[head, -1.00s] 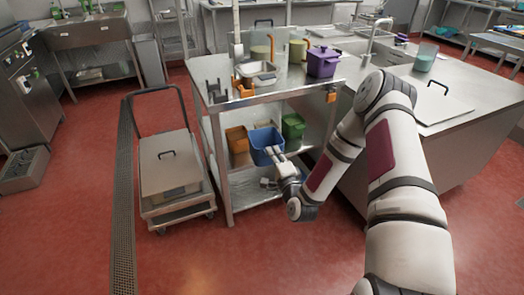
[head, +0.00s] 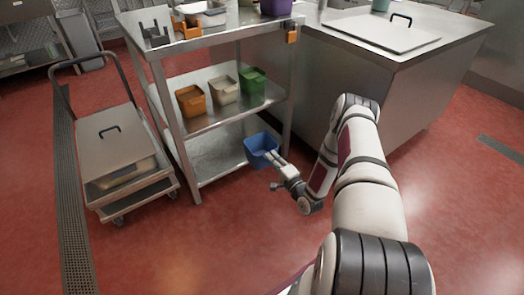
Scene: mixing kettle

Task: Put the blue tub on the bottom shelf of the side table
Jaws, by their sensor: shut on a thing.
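The blue tub (head: 261,148) is at the front right of the side table (head: 176,133), at about the height of its bottom shelf (head: 215,160). My gripper (head: 270,160) is shut on the tub's near side and holds it roughly upright. The tub overlaps the right end of the bottom shelf in the picture. I cannot tell whether it touches the shelf or hangs in front of its edge. The left and middle of the bottom shelf look bare.
The middle shelf holds an orange tub (head: 191,101), a beige tub (head: 224,91) and a green tub (head: 252,82). A table leg (head: 289,100) stands just right of the blue tub. A cart (head: 115,150) is on the left, a steel counter (head: 420,95) on the right.

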